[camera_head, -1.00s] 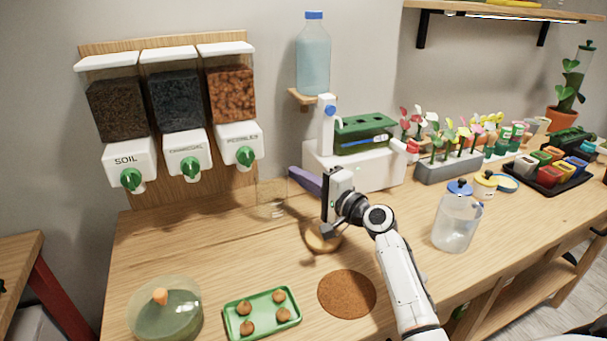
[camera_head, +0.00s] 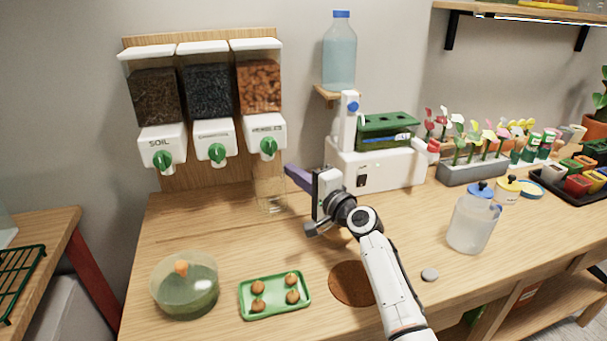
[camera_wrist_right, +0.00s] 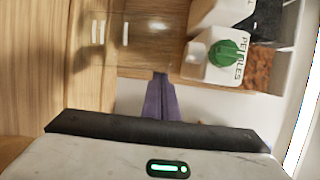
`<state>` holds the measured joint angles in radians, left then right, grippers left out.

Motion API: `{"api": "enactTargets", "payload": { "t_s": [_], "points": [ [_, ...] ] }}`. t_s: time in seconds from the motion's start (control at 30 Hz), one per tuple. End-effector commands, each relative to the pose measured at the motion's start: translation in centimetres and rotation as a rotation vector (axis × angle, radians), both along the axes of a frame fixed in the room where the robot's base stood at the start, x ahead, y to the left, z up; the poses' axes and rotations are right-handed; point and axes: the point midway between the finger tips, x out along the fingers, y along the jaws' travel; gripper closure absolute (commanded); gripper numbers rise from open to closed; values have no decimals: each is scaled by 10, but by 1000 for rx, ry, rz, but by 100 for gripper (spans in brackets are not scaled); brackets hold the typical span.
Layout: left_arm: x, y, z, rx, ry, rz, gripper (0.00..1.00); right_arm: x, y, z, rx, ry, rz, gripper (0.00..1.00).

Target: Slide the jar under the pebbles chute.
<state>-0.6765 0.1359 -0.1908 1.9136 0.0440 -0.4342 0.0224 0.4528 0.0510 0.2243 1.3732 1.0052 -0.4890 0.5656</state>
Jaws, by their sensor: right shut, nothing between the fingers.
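The clear glass jar (camera_head: 272,196) stands upright on the bench in the head view, its top close beneath the pebbles chute (camera_head: 268,157). The chute has a green knob (camera_head: 268,145) under the bin of orange-brown pebbles (camera_head: 259,88). In the wrist view the pebbles knob (camera_wrist_right: 226,53) shows at upper right, and the jar is hard to make out. My right gripper (camera_head: 290,171), with purple fingers, is shut and empty at the jar's upper right side; I cannot tell whether it touches. Its fingertips also show in the wrist view (camera_wrist_right: 160,78). My left gripper is not in view.
Soil and charcoal dispensers hang left of the pebbles one. A white machine (camera_head: 375,165) stands close behind my right gripper. A green tray (camera_head: 247,306) of brown balls, a glass bowl (camera_head: 185,292) and a brown mat (camera_head: 350,283) lie in front. A lidded jug (camera_head: 472,225) stands right.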

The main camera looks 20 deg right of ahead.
Motion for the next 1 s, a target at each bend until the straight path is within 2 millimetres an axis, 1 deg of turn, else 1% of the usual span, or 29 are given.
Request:
{"api": "enactTargets", "payload": {
  "t_s": [0.17,0.3,0.37,0.5,0.6,0.7,0.83,1.0],
  "points": [
    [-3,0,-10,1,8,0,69,0,-12,-2,-2,0,1,100],
    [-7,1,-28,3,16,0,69,1,-36,-4,-6,-3,7,100],
    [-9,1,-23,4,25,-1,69,-13,-36,-1,-1,1,10,100],
    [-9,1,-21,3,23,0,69,-44,-41,-1,-3,0,9,100],
    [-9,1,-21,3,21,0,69,-64,-45,-1,-3,1,9,100],
    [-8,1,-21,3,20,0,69,-80,-48,-1,-3,1,9,100],
    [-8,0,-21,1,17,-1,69,-92,-51,0,0,0,9,100],
    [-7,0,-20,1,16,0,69,-98,-51,0,0,0,10,100]
  ]
}}
